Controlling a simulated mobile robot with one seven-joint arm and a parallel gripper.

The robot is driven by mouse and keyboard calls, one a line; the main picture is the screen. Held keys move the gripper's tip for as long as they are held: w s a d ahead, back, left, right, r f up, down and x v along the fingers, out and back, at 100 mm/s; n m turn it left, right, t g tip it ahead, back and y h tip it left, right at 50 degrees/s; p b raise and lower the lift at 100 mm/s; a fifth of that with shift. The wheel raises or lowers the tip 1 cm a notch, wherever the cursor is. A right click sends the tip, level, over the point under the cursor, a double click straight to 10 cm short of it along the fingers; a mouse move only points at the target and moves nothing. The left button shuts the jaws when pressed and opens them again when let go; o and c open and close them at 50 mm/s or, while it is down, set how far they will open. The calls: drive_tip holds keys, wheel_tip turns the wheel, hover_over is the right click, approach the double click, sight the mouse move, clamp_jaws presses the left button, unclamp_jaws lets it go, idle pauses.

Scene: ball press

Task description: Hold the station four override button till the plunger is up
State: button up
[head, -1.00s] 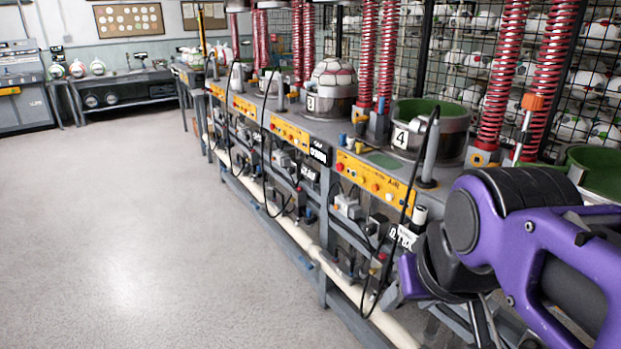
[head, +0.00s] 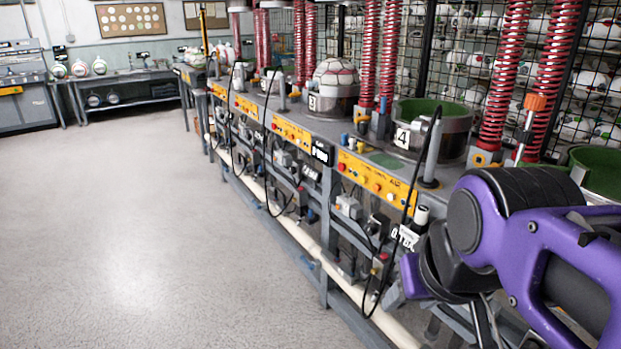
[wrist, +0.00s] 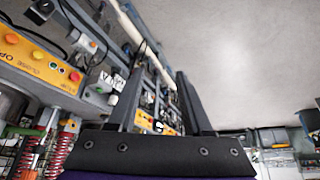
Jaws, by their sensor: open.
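The station marked 4 has a metal cup (head: 455,140) with a green lining and no ball visible in it. Its yellow panel (head: 352,168) carries several buttons along the bench front; I cannot tell which one is the override button. Below the panel hangs a grey box with a red button (head: 384,257). Station four's plunger is not visible; red springs (head: 505,70) rise behind the cup.
A black cable (head: 412,180) loops down in front of station four. A white pipe (head: 305,240) runs low along the bench. Station 3's cup (head: 335,106) holds a ball (head: 335,76). The floor (head: 150,220) to the left is clear.

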clamp_jaws()
idle(0.3)
idle(1.6)
